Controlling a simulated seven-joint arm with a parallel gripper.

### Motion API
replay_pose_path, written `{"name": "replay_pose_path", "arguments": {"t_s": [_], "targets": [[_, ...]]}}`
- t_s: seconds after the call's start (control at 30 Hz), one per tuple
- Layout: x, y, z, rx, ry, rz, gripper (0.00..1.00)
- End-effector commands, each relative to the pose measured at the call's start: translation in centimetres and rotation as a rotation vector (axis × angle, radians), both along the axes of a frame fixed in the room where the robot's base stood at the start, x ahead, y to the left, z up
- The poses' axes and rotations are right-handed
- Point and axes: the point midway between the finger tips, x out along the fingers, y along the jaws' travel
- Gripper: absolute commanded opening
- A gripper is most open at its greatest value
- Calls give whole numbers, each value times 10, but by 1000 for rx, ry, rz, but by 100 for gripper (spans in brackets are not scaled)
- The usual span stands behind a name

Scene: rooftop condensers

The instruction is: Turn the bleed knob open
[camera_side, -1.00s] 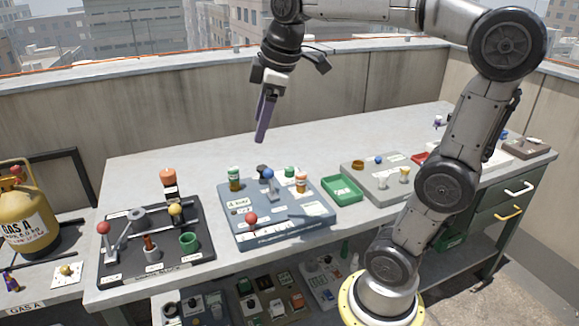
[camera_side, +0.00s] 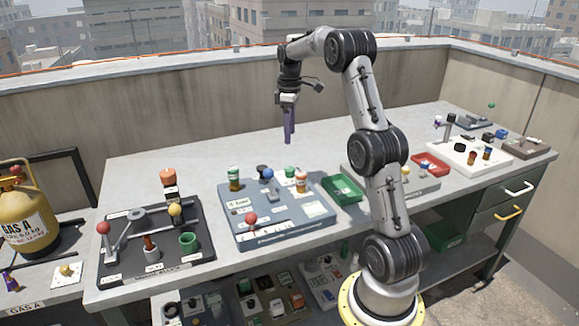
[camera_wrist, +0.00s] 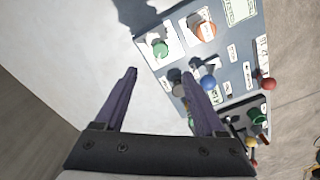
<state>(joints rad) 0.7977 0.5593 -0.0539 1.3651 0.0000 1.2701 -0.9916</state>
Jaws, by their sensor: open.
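I cannot read which part is labelled as the bleed knob. A blue-grey panel (camera_side: 290,232) on the bench carries a green knob (camera_side: 289,172), an orange-and-white knob (camera_side: 301,182), a blue ball lever (camera_side: 268,174) and a red ball lever (camera_side: 251,219). In the wrist view the green knob (camera_wrist: 160,48) is just beyond my fingertips, with the orange one (camera_wrist: 207,30) to its right. The blue ball (camera_wrist: 208,82) shows beside my right finger. My gripper (camera_side: 288,142) is open and empty, pointing down above the back of the panel; it also shows in the wrist view (camera_wrist: 160,74).
A black panel (camera_side: 205,255) with levers stands at the left. A green tray (camera_side: 342,188) sits right of the blue-grey panel, near my arm. A red tray (camera_side: 430,164) and a white panel (camera_side: 440,156) are farther right. The bench behind the panel is clear, up to the wall.

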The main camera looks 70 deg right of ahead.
Motion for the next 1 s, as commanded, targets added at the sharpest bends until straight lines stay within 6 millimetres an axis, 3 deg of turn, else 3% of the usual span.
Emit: {"name": "replay_pose_path", "arguments": {"t_s": [0.53,0.73,1.0], "targets": [[-1,2,-102,4,4,1,72],[0,2,-121,2,1,1,72],[0,2,-125,1,1,1,72]]}}
